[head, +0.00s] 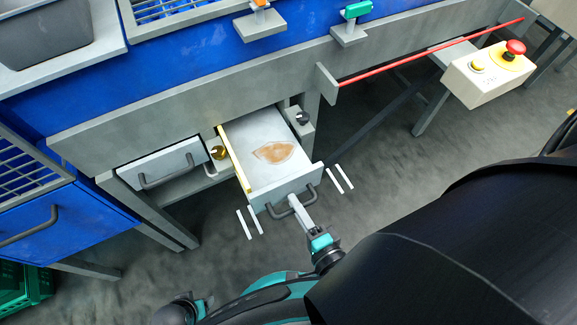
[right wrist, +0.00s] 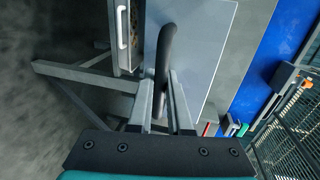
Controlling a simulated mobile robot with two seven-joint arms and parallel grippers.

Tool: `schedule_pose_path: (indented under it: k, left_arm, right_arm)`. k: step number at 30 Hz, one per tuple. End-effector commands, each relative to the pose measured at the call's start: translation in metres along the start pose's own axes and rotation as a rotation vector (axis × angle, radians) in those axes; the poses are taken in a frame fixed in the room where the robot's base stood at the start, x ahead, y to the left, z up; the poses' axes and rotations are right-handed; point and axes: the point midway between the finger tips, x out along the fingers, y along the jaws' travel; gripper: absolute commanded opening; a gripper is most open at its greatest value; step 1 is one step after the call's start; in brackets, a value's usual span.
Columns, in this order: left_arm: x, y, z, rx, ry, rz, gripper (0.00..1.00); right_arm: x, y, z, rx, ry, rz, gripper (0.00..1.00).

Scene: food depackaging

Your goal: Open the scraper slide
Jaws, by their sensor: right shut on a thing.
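The scraper slide, a grey drawer (head: 268,168), stands pulled out of the machine in the head view. A brownish patch lies on its pale inner surface. Its dark bar handle (head: 276,212) is on the front panel. My right gripper (head: 293,202) is shut on this handle. In the right wrist view, the handle (right wrist: 167,45) passes between the fingers (right wrist: 165,82), in front of the grey front panel (right wrist: 207,45). My left gripper's fingers do not show.
A second grey drawer (head: 160,165) with a dark handle sits left of the slide. An emergency-stop box (head: 490,75) and red rod (head: 430,52) are at right. Open floor lies in front.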

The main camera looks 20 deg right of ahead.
Motion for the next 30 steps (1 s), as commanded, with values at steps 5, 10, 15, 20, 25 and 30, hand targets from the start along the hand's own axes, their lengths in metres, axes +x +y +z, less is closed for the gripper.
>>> schedule_pose_path:
  k: [5,10,15,20,25,30]
  left_arm:
    - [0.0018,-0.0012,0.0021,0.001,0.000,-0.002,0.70]
    - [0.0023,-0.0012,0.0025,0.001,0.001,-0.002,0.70]
    - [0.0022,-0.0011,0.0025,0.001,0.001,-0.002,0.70]
    - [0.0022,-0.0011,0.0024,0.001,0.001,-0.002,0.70]
    - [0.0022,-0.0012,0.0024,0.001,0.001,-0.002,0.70]
    - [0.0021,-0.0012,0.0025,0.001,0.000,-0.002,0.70]
  right_arm:
    - [-0.0098,0.0018,-0.0002,-0.001,0.000,-0.001,0.00]
    - [-0.0108,0.0021,-0.0002,0.000,0.000,-0.001,0.00]
    - [-0.0106,0.0021,-0.0002,0.000,0.000,-0.001,0.00]
    - [-0.0104,0.0021,-0.0001,0.000,0.000,-0.001,0.33]
    - [-0.0103,0.0021,0.0000,0.000,0.000,-0.001,0.47]
    - [-0.0103,0.0022,0.0000,0.000,0.000,-0.001,0.47]
